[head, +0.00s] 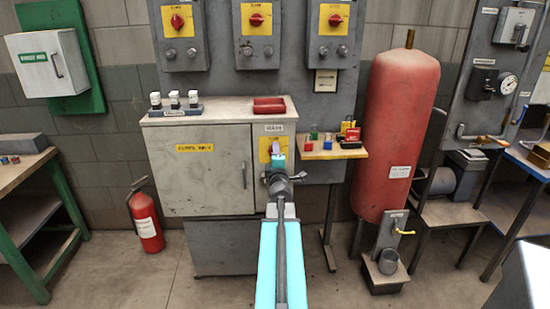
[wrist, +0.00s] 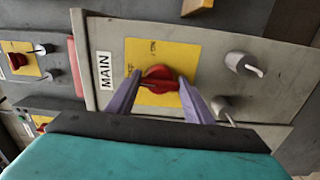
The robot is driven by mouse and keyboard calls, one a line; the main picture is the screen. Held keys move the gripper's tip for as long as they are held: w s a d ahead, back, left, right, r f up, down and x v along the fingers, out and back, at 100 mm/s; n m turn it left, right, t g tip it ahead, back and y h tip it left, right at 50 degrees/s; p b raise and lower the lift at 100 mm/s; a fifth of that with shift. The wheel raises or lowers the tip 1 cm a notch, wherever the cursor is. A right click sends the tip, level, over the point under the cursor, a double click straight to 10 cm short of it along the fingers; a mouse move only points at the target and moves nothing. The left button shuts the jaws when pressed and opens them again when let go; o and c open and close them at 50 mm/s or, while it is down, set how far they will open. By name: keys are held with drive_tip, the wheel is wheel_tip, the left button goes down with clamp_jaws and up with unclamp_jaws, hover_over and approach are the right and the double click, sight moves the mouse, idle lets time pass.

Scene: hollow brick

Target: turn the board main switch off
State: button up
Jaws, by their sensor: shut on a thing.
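The main switch (wrist: 158,79) is a red rotary knob on a yellow plate (wrist: 137,55), beside a label reading MAIN (wrist: 104,70) in the wrist view. My gripper (wrist: 155,88) has its two purple fingers on either side of the knob and is shut on it. In the head view my gripper (head: 277,152) reaches the yellow plate (head: 265,147) on the grey board below its white label (head: 274,128). The knob is hidden there by my gripper. The fingers cover part of the knob in the wrist view, and I cannot tell its exact setting.
Two grey knobs or levers (wrist: 243,65) stick out to the right of the switch in the wrist view. A cabinet (head: 200,170) stands left of the board, and a wooden shelf (head: 320,153) with small coloured items is at its right. A red tank (head: 397,130) stands farther right.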

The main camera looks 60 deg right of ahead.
drive_tip(key=shift+s+d+n, duration=0.1)
drive_tip(key=shift+n, duration=0.2)
drive_tip(key=o, duration=0.8)
drive_tip(key=shift+c, duration=0.2)
